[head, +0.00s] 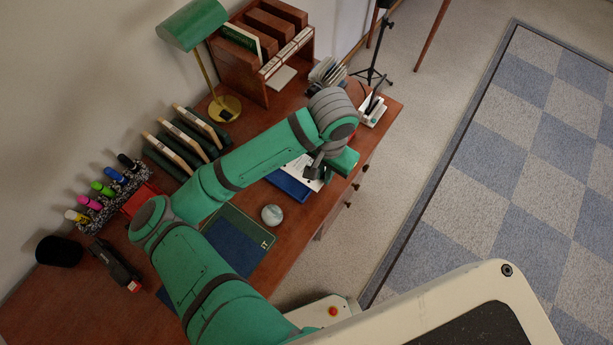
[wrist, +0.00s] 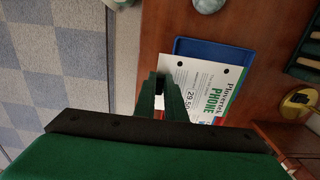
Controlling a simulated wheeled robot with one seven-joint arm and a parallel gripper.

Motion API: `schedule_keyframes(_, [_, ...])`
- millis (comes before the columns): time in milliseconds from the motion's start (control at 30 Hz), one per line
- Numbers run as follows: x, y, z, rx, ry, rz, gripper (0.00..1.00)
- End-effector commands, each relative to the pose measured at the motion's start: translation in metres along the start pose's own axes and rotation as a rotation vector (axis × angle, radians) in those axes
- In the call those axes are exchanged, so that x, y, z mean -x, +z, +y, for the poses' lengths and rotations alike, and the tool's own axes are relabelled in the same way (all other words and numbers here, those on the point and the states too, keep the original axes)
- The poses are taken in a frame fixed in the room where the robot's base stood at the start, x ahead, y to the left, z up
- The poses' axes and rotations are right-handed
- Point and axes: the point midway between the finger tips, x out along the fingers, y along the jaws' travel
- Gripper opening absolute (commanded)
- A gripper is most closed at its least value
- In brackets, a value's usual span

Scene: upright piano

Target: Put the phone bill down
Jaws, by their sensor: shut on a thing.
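The phone bill is a white sheet (wrist: 199,82) with green and black print and two dark holes near its edge. It shows in the head view (head: 298,169) partly behind my arm. My gripper (wrist: 160,86) is shut on the bill's edge, on the side toward the desk's front. The bill lies over a blue tray (wrist: 219,47), whose far end stays uncovered. The tray also shows in the head view (head: 287,184). I cannot tell whether the bill touches the tray. In the head view my gripper (head: 315,172) is at the desk's front edge.
A glass ball (head: 271,215) and a blue-green mat (head: 238,241) lie left of the tray. A brass lamp (head: 226,108) and a wooden organizer (head: 262,55) stand behind. A white holder (head: 373,108) is at the right end.

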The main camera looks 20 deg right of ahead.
Motion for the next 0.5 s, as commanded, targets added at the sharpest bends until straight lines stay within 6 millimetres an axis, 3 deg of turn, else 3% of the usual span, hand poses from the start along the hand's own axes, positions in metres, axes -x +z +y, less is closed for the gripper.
schedule_keyframes(233, [-0.039, 0.005, -0.031, 0.003, 0.002, -0.002, 0.0])
schedule_keyframes(500, [-0.053, 0.006, -0.042, -0.003, 0.001, -0.001, 0.0])
